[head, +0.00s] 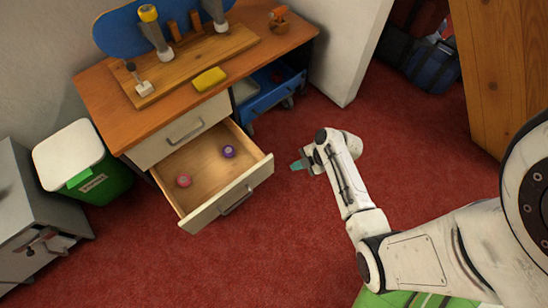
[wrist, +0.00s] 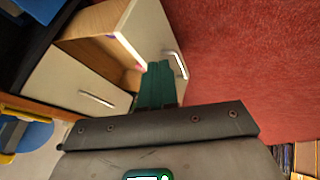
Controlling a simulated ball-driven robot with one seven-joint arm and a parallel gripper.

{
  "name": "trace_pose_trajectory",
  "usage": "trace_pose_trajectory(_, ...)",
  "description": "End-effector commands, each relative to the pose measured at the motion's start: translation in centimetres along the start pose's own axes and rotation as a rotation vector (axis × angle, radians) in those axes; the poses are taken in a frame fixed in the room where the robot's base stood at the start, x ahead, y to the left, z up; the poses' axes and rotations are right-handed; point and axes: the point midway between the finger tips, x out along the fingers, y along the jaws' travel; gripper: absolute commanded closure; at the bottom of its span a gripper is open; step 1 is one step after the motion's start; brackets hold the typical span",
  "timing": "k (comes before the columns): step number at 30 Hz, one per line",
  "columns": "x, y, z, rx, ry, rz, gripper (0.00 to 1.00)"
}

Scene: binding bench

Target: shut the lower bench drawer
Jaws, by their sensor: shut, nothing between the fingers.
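The lower bench drawer (head: 219,183) is pulled well out of the wooden-topped bench in the head view. It has a white front with a metal handle (head: 236,202), and a pink roll (head: 184,181) and a purple roll (head: 229,152) lie inside. The upper drawer (head: 180,132) above it is shut. My gripper (head: 298,165) is shut and empty, to the right of the open drawer's front and apart from it in the head view. In the wrist view the teal fingers (wrist: 156,85) overlap part of the drawer front (wrist: 146,40), with its handle (wrist: 176,64) just beyond.
A green bin with a white lid (head: 72,160) and a grey cabinet (head: 30,220) stand left of the bench. A blue cart (head: 272,95) sits under the bench's right side. Red carpet (head: 290,240) lies clear in front of the drawer.

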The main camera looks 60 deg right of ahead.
Motion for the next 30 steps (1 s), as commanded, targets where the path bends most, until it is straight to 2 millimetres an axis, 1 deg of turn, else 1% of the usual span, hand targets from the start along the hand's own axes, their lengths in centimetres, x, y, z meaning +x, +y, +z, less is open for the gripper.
trace_pose_trajectory(1,-0.4,0.3,0.2,-0.012,0.001,0.012,1.00)
trace_pose_trajectory(4,-0.2,0.5,0.5,-0.032,0.001,0.024,1.00)
trace_pose_trajectory(8,0.8,0.4,0.6,-0.037,0.002,0.024,1.00)
trace_pose_trajectory(11,2.3,0.3,0.7,-0.038,0.003,0.023,1.00)
trace_pose_trajectory(18,7.1,0.4,0.7,-0.037,0.002,0.022,1.00)
trace_pose_trajectory(23,10.1,0.5,0.7,-0.038,0.002,0.022,1.00)
trace_pose_trajectory(26,10.6,2.2,0.6,-0.040,0.000,0.027,1.00)
trace_pose_trajectory(30,11.2,3.4,0.5,-0.038,0.001,0.025,1.00)
